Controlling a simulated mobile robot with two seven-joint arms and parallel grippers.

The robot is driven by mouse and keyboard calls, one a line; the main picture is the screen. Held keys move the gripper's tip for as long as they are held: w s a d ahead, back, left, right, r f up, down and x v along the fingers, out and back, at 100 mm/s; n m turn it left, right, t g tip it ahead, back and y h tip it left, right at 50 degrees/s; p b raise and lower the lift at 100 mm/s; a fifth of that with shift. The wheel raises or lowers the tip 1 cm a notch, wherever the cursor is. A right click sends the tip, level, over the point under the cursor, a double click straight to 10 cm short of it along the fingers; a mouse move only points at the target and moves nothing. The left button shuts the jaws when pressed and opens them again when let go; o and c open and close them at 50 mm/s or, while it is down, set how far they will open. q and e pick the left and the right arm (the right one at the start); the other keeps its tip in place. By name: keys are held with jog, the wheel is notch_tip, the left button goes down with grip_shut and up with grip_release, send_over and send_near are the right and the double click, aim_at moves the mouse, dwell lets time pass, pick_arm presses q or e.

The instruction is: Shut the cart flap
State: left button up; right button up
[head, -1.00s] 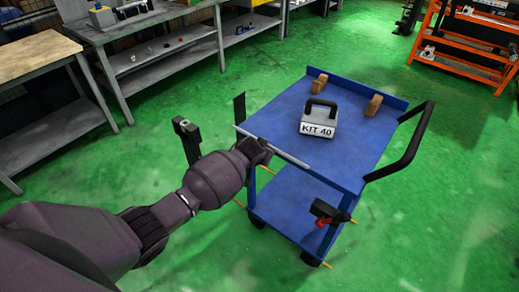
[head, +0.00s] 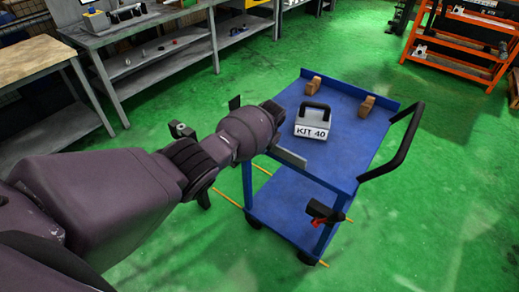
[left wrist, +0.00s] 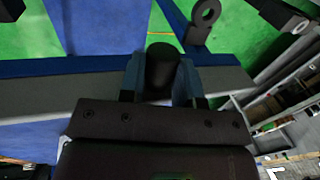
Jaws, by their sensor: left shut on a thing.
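The blue cart (head: 345,140) stands right of centre in the head view. Its flap (head: 288,157) shows as a grey strip along the cart's near edge, its left part hidden behind my left arm. In the left wrist view the flap (left wrist: 40,103) is a long grey band beside a blue strip. My left gripper (left wrist: 161,80) is shut on a dark rounded knob (left wrist: 162,62) at the flap. In the head view my left fingers are hidden by my own wrist. My right gripper is not in view.
A grey box marked KIT 40 (head: 312,125) and two brown blocks (head: 314,85) sit on the cart top. A black handle (head: 405,145) rises at its right. A black part with red (head: 322,212) is by the near leg. Benches stand left; green floor is open around.

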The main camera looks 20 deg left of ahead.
pick_arm(q)
jog(key=shift+w+g, duration=0.1)
jog(key=shift+g, duration=0.2)
jog(key=o, duration=0.9)
